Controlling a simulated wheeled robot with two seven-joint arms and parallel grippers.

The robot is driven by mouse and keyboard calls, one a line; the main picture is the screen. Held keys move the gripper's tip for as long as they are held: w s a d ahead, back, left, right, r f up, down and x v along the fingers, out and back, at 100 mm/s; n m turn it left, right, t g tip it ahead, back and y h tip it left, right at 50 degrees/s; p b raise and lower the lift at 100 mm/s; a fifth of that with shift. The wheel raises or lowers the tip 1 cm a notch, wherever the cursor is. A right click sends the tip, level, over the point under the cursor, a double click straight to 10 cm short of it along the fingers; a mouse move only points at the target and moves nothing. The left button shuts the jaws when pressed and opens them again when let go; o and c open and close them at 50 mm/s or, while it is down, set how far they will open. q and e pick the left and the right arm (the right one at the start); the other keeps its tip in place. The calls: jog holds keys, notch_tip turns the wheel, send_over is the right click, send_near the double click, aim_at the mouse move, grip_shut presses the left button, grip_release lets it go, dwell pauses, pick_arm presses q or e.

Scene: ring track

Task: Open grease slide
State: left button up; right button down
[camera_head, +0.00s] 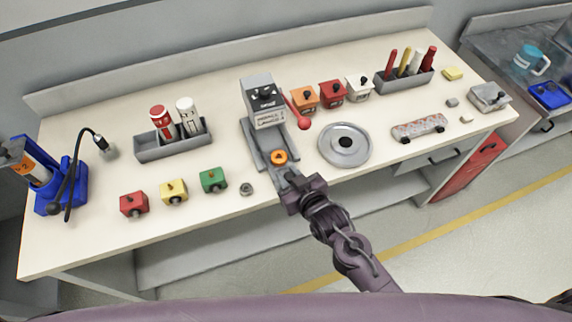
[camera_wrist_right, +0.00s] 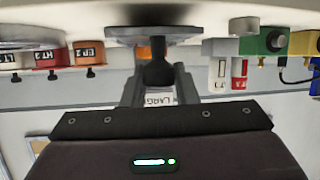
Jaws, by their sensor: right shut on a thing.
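A grey bench device (camera_head: 262,100) with a labelled upright housing, a red ball-ended lever and an orange ring (camera_head: 279,157) on its base stands at mid bench. My right gripper (camera_head: 291,180) is at the front end of that base, near the bench's front edge. In the right wrist view, which is upside down, my right gripper (camera_wrist_right: 157,82) is shut on a black knob (camera_wrist_right: 157,72) under a grey plate (camera_wrist_right: 153,33). In the head view the gripper hides the knob, and how far the slide stands open cannot be told. My left gripper is not in view.
A silver round dish (camera_head: 362,158) lies right of my gripper. A small ring (camera_head: 246,189) and green (camera_head: 213,180), yellow (camera_head: 173,192) and red (camera_head: 133,204) boxes lie left. Orange, red and white bins stand behind the dish. A blue holder (camera_head: 62,190) is far left.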

jog(key=shift+w, duration=0.1)
jog(key=shift+w+f, duration=0.1)
jog(key=c, duration=1.5)
grip_release()
jog(key=shift+c, duration=0.2)
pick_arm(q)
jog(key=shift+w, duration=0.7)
pick_arm(e)
jog(key=o, duration=0.4)
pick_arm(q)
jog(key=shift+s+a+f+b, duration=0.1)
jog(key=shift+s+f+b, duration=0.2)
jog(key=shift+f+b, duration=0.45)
pick_arm(e)
jog(key=v, duration=0.7)
jog(key=shift+s, duration=0.35)
jog(key=shift+d, duration=0.1)
